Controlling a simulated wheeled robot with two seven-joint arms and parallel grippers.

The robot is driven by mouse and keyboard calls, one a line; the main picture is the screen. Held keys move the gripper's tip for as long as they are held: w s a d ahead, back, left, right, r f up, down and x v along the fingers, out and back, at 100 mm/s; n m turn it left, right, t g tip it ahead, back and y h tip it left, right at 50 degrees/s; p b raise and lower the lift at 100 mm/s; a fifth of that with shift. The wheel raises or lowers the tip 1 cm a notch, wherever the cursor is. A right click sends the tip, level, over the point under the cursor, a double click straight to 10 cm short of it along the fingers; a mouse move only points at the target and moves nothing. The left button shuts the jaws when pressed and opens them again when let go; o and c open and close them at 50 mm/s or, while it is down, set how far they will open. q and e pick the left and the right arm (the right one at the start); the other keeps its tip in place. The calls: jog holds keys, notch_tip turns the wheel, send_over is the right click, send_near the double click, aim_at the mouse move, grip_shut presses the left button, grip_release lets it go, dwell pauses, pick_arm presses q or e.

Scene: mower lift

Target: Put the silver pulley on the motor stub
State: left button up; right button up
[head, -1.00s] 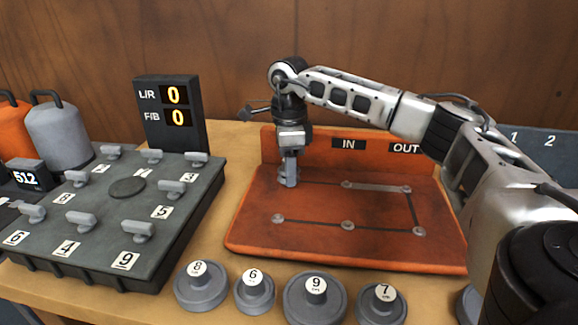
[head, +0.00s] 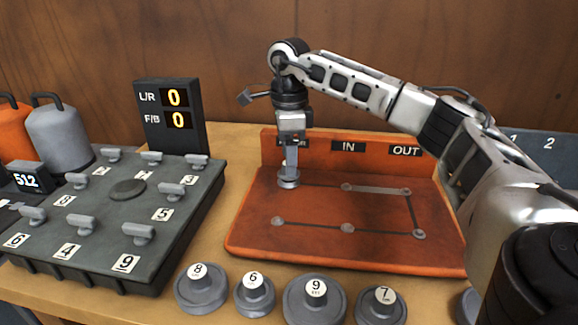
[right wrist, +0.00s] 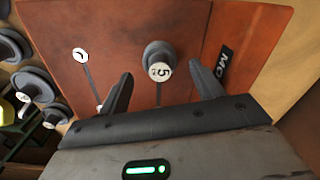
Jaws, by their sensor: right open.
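A small silver-grey pulley (head: 288,183) sits at the back left peg position of the orange board (head: 330,258). In the right wrist view the pulley (right wrist: 157,52) carries a white label that reads 5. It is beside a black sign (right wrist: 224,66) starting "MO", partly cut off; the stub under it is hidden. My right gripper (head: 290,164) is just above the pulley, pointing down. In the right wrist view its two fingers are apart, one on either side of the pulley in the picture, with nothing between them. My left gripper is not in view.
Grey pulleys labelled 8 (head: 201,294), 6 (head: 255,297), 9 (head: 314,304) and 7 (head: 381,308) stand along the front edge. The board's other pegs are bare. A grey block with numbered knobs (head: 127,215) and a display (head: 172,110) stand left.

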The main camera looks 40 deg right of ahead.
notch_tip(320, 180, up, 8)
jog(key=shift+r+p, duration=0.25)
jog(key=shift+p, duration=0.05)
dwell(0.4)
